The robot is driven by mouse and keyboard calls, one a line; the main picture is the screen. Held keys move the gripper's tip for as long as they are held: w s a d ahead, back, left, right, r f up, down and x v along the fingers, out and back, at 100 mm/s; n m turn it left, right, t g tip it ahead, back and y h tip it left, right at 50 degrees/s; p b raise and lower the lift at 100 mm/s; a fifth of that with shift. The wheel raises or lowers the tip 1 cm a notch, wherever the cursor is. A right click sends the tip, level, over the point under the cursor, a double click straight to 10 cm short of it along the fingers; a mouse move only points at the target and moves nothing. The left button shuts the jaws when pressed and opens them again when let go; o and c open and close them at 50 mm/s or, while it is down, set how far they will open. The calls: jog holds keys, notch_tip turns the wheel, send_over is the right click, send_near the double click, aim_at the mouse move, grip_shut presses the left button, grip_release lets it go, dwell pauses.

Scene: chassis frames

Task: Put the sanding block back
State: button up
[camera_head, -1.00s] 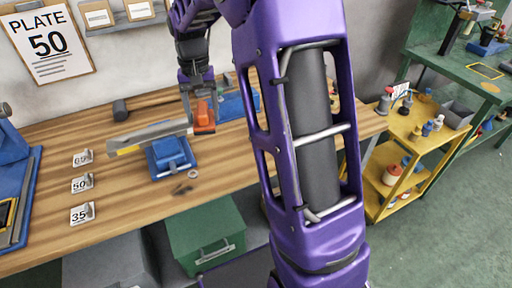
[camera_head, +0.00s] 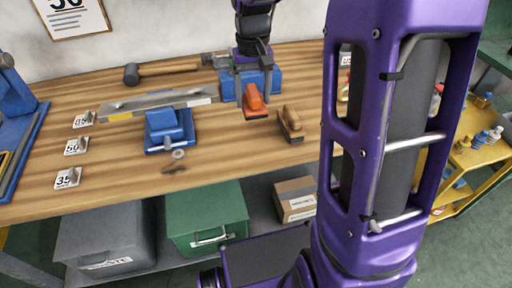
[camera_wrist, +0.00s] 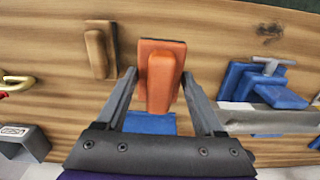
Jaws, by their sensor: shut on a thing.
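My gripper (camera_head: 253,80) is shut on an orange sanding block (camera_head: 256,106) with a dark base. The block hangs base down between the fingers, low over the bench; whether it touches the wood I cannot tell. In the wrist view the two grey fingers (camera_wrist: 160,85) flank the orange block (camera_wrist: 160,78). A brown block (camera_head: 290,124) of similar shape stands on the bench just right of it, and it also shows in the wrist view (camera_wrist: 100,50). A blue box-like holder (camera_head: 273,84) lies behind the gripper, partly hidden by it.
A blue vise (camera_head: 168,130) with a long metal bar (camera_head: 150,103) across it stands left of the gripper. A mallet (camera_head: 150,70) lies behind. Number cards (camera_head: 76,146) stand at left. My arm hides the bench's right part.

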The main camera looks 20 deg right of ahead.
jog(key=f, duration=0.3)
jog(key=f+b, duration=0.1)
jog(key=f, duration=0.1)
jog(key=shift+s+f, duration=0.1)
jog(key=shift+s, duration=0.2)
jog(key=shift+f+b, duration=0.45)
jog(key=shift+f, duration=2.25)
jog(key=shift+f, duration=0.2)
jog(key=o, duration=1.4)
jog(key=shift+o, duration=0.2)
notch_tip(320, 180, up, 12)
jog(key=shift+r+p, duration=0.25)
jog(key=shift+p, duration=0.85)
